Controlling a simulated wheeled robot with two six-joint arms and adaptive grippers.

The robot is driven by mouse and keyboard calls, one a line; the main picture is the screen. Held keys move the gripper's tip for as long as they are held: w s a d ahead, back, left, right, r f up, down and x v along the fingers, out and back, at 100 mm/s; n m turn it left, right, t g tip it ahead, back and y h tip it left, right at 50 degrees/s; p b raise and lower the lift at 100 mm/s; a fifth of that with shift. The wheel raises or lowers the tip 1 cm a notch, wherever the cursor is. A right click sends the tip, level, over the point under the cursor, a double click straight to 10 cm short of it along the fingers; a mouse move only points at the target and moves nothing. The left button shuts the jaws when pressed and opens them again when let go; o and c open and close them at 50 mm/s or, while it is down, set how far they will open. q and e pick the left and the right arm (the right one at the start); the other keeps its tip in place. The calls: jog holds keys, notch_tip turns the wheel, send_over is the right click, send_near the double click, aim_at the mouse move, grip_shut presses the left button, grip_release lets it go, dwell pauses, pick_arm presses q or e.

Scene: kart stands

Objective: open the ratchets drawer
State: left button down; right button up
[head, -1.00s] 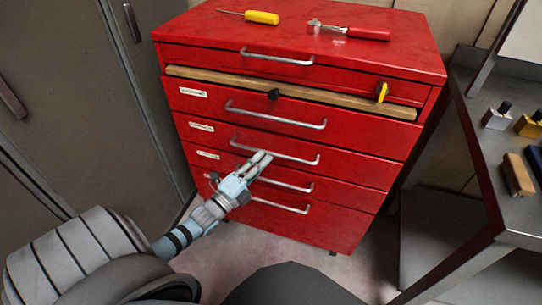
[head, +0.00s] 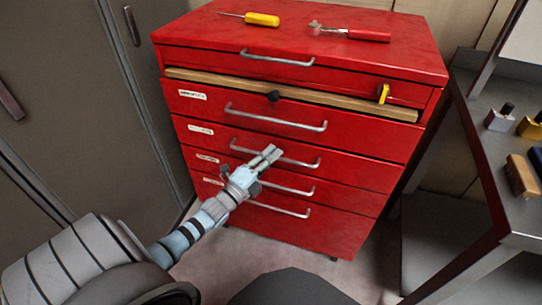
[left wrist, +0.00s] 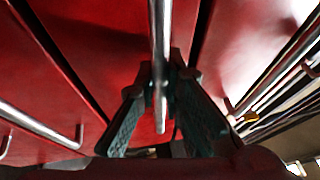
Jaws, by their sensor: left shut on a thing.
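The red tool cabinet (head: 300,90) shows several drawers, each with a silver bar handle, and small white labels at the left that are too small to read. I cannot tell from the labels which is the ratchets drawer. My left gripper (head: 270,153) is shut on the handle (head: 304,163) of the drawer with the second label from the top (head: 200,129). That drawer looks flush with the cabinet front. In the left wrist view the bar handle (left wrist: 160,45) runs between the two fingers of the gripper (left wrist: 162,85). My right gripper is out of view.
A yellow-handled screwdriver (head: 262,19) and a red-handled tool (head: 368,36) lie on the cabinet top. A wooden board (head: 340,101) juts out under the top drawer. Grey lockers (head: 60,90) stand at left, a metal table (head: 520,225) at right.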

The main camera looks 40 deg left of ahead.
pick_arm(q)
jog(key=shift+s, duration=0.1)
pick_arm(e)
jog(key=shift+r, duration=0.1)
pick_arm(q)
jog(key=s+d+p, duration=0.4)
jog(key=s+p, duration=0.1)
jog(key=s, duration=0.6)
jog(key=s+d+p, duration=0.4)
jog(key=s+p, duration=0.1)
jog(key=s, duration=0.6)
jog(key=shift+s+p, duration=0.35)
jog(key=shift+s, duration=0.05)
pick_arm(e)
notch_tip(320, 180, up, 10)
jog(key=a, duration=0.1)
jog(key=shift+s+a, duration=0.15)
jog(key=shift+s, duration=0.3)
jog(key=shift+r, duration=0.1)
pick_arm(q)
jog(key=c, duration=2)
grip_release()
jog(key=shift+o, duration=0.2)
